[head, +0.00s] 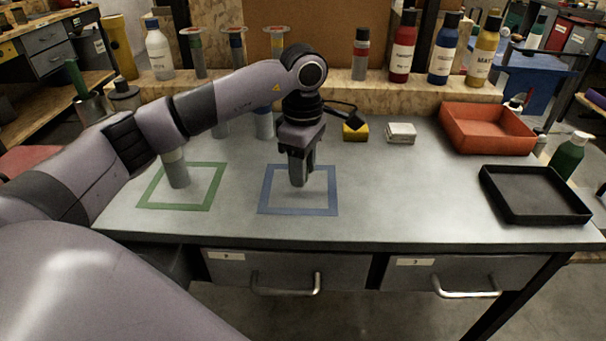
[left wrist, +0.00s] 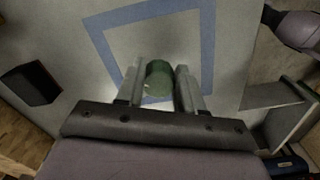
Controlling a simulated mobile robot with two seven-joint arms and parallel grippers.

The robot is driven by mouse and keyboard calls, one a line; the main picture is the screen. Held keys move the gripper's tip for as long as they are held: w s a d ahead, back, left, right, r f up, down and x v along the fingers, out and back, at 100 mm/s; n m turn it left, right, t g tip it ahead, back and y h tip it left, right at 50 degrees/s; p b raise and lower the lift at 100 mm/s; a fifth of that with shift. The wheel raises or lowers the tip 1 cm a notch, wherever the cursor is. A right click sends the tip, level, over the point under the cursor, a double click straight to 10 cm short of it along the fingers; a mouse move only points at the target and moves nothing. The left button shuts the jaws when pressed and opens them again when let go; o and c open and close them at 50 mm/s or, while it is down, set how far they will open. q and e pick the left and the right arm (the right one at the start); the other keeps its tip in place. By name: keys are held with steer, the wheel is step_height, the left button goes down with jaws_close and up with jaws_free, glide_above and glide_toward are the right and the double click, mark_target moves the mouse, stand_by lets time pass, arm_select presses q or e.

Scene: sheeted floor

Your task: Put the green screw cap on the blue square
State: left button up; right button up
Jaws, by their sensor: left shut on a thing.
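The blue square (head: 331,211) is an outline on the grey bench top, and it also shows in the left wrist view (left wrist: 208,45). My left gripper (head: 300,180) points down over the left part of this square. In the left wrist view its two fingers (left wrist: 161,85) are shut on the green screw cap (left wrist: 158,76), a round dark green piece. The head view mostly hides the cap behind the fingers. I cannot tell whether the cap touches the bench. My right gripper is not in view.
A green square outline (head: 181,206) lies to the left with a grey cylinder (head: 177,170) in it. A black tray (head: 535,212) and a red bin (head: 487,146) stand on the right. A yellow block (head: 355,132) and a white box (head: 401,133) lie behind. Bottles line the back shelf.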

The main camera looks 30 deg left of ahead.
arm_select(q)
step_height(320, 180, down, 2)
steer(key=shift+f, duration=0.1)
steer(key=shift+f, duration=0.2)
steer(key=o, duration=1)
steer(key=shift+r, duration=0.1)
steer(key=shift+o, duration=0.2)
steer(key=shift+r, duration=0.1)
